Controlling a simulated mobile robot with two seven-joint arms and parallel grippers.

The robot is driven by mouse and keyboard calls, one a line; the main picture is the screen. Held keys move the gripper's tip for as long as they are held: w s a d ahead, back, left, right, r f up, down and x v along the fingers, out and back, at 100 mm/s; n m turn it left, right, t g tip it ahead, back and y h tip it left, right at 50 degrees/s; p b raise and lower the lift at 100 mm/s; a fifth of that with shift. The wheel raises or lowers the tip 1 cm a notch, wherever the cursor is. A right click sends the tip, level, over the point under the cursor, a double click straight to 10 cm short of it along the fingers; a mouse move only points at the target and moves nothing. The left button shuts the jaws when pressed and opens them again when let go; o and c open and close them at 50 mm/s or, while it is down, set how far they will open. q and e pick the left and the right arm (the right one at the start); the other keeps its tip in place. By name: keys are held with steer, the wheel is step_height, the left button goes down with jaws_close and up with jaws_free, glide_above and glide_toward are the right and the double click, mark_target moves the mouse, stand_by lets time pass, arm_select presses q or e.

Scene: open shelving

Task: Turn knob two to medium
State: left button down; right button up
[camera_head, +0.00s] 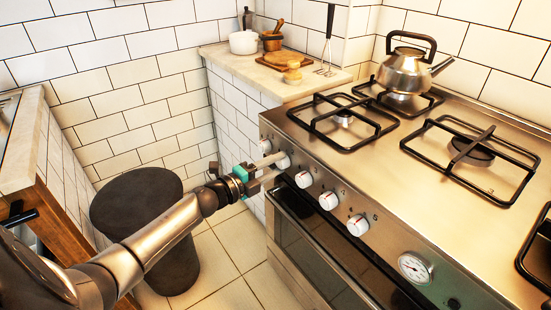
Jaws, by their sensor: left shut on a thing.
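A row of several white knobs runs along the front panel of the steel stove (440,235). Knob two (284,162), second from the far left end, sits between the fingertips of my left gripper (275,167). The gripper comes in from the left and is shut on this knob, with one finger on each side. The fingers partly cover the knob, so I cannot read its setting. Knob one (265,146) is just beyond the upper finger, and knob three (303,179) is just nearer, clear of the gripper. My right gripper is not in view.
More knobs (328,200) and a round dial (414,267) continue along the panel. A kettle (405,72) stands on the back burner. A dark round stool (137,205) is below my left arm. A tiled counter (250,62) holds a white pot and boards.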

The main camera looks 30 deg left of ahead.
arm_select(q)
steer(key=n+p, duration=0.3)
steer(key=shift+r+n, duration=0.2)
steer(key=shift+n, duration=0.1)
steer(key=n+g+h+p, duration=0.1)
steer(key=n+p, duration=0.2)
steer(key=n, duration=0.4)
steer(key=shift+a, duration=0.15)
steer(key=shift+w+n+h, duration=0.1)
steer(key=shift+n+h, duration=0.4)
steer(key=shift+n, duration=1)
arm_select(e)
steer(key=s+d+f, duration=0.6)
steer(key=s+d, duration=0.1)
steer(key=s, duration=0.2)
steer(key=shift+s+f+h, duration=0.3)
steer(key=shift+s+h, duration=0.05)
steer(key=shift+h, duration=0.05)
arm_select(q)
steer(key=shift+c, duration=1.8)
jaws_free()
steer(key=shift+f, duration=0.1)
